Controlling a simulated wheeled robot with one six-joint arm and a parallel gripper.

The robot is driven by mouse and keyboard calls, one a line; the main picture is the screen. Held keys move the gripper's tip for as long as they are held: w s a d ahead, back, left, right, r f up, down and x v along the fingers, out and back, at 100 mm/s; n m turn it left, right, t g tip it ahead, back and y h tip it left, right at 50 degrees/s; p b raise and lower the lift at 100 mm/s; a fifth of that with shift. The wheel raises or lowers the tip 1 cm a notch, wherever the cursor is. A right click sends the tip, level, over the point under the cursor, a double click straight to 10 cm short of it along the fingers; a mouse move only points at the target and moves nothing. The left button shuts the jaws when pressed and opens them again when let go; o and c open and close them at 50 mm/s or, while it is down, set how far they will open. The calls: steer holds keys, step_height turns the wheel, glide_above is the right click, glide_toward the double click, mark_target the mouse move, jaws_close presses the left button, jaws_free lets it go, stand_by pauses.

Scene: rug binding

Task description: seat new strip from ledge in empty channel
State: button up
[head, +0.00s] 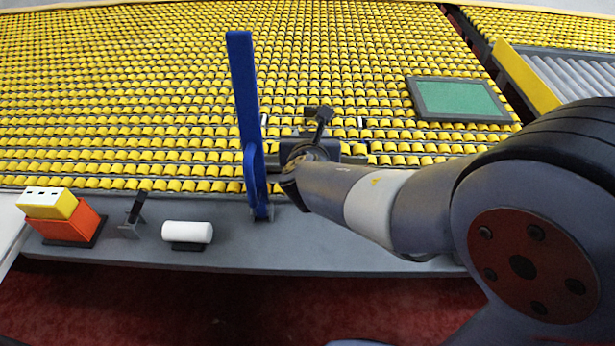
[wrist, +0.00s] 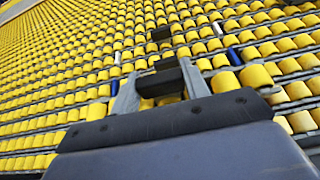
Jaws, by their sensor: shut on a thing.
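My gripper (head: 318,122) is over the bed of yellow rollers, right of the tall blue upright. In the wrist view my gripper (wrist: 160,84) has its two grey fingers on either side of a dark block-like piece (wrist: 166,64), and it is shut on it. I cannot tell whether this piece is the new strip. Short blue pieces (wrist: 233,56) and white pieces (wrist: 217,28) lie among the rollers near the fingers. The grey ledge (head: 330,243) runs along the near edge. I cannot make out the empty channel; my arm hides part of that area.
The blue upright (head: 247,100) stands close to the left of my gripper. On the ledge are an orange and yellow block (head: 66,222), a dark stick in a holder (head: 136,208) and a white cylinder (head: 187,232). A green framed panel (head: 458,98) lies at the right.

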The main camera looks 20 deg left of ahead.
step_height(320, 180, down, 8)
steer(key=shift+r+b, duration=0.15)
steer(key=shift+b, duration=1.05)
steer(key=shift+f, duration=0.2)
steer(key=o, duration=1.2)
steer(key=shift+r, duration=0.25)
steer(key=p+v, duration=0.2)
steer(key=v, duration=0.8)
steer(key=shift+s+r, duration=0.1)
steer(key=shift+s, duration=0.25)
steer(key=shift+s+d+r, duration=0.15)
steer(key=shift+s+d, duration=0.15)
steer(key=shift+s, duration=0.3)
